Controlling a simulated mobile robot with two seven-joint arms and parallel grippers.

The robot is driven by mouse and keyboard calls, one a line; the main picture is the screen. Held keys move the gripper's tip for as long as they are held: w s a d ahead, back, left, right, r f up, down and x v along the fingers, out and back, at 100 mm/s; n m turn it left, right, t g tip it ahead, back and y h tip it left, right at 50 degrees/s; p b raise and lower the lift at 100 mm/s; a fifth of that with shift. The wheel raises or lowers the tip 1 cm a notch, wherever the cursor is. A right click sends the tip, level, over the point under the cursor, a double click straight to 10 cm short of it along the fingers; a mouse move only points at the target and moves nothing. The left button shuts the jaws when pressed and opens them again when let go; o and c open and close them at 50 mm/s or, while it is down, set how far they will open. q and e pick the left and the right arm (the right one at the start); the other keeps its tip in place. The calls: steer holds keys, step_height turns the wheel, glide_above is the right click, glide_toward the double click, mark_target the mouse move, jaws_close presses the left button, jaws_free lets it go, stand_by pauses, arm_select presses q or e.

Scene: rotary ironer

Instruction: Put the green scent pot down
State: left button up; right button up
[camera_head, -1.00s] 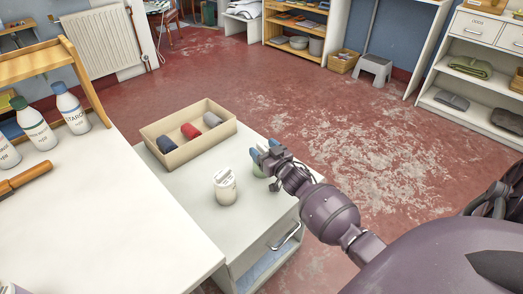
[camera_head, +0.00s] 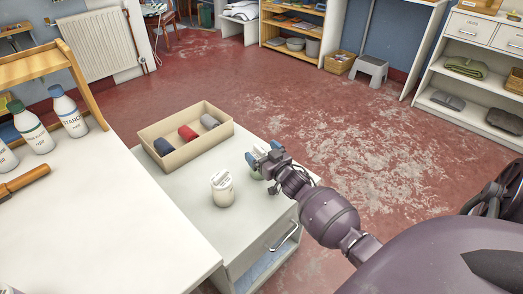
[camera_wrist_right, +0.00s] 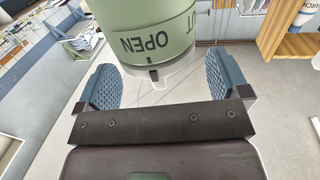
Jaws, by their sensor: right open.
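The green scent pot (camera_wrist_right: 150,30) shows large in the right wrist view, with the word OPEN on its side. It is between the two blue finger pads of my right gripper (camera_wrist_right: 160,85), with a gap on each side. In the head view the right gripper (camera_head: 263,153) is open over the white cabinet top (camera_head: 200,215), near its far right edge. The pot (camera_head: 257,174) is mostly hidden there by the gripper, and seems to stand on the top. My left gripper is out of view.
A white lidded pot (camera_head: 222,189) stands left of the gripper on the same top. Behind it is a cardboard box (camera_head: 178,160) with dark blue, red and grey rolls. A white table (camera_head: 100,220) with starch bottles (camera_head: 70,115) is at the left.

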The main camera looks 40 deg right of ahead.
arm_select(q)
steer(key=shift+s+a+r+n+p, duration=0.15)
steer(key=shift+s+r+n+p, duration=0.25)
steer(key=shift+p, duration=0.6)
arm_select(e)
steer(key=s+a, duration=0.1)
steer(key=s, duration=1)
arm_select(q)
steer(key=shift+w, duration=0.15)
arm_select(e)
steer(key=s+a+f+g, duration=0.1)
steer(key=s+a+g, duration=0.1)
steer(key=s+a, duration=0.3)
steer(key=s+a+f+n+g+y, duration=0.1)
steer(key=s+a+g, duration=0.2)
steer(key=s, duration=1)
steer(key=s+a+f+n+g+y, duration=0.1)
steer(key=s+a+g, duration=0.2)
steer(key=s+a, duration=0.4)
steer(key=s, duration=0.3)
steer(key=shift+a+f, duration=0.15)
steer(key=shift+f, duration=0.15)
